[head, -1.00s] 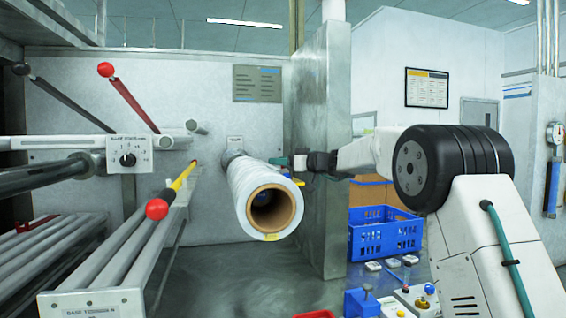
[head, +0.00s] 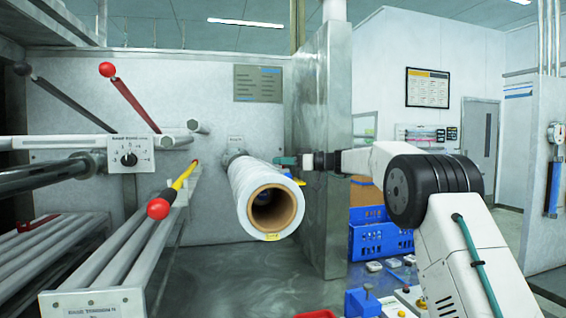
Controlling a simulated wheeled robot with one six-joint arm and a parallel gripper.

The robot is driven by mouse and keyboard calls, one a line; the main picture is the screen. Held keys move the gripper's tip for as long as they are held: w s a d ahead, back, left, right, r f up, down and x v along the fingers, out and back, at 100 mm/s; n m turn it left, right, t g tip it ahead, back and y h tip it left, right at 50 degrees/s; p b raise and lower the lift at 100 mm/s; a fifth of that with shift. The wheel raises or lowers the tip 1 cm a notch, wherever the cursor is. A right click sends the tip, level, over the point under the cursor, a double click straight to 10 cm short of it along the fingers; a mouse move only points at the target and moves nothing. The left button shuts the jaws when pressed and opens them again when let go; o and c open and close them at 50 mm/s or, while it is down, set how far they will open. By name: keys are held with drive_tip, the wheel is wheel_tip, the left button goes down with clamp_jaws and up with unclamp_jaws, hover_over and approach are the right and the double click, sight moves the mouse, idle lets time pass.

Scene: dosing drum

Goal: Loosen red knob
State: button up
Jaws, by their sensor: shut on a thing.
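My gripper (head: 287,160) reaches in from the right, just behind the white film roll (head: 250,190) with its brown core (head: 272,209). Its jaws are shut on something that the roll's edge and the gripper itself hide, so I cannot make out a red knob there. Another red ball knob (head: 106,69) tops a tilted lever on the upper left, also apart.
A metal pillar (head: 333,215) stands close beside my wrist. A blue crate (head: 378,236) and small items lie at lower right. A dial box (head: 130,155) and grey rails (head: 105,245) fill the left. The floor below the roll is clear.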

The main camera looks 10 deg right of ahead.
drive_tip(key=shift+d+f+n+g+y, duration=0.1)
drive_tip(key=shift+n+g+y, duration=0.7)
drive_tip(key=shift+n+g, duration=1.3)
drive_tip(key=shift+g, duration=1)
drive_tip(key=o, duration=1)
drive_tip(key=shift+c, duration=0.2)
drive_tip(key=shift+s+r+m+t, duration=0.1)
drive_tip(key=shift+r+m+t, duration=0.1)
drive_tip(key=shift+m+t, duration=0.3)
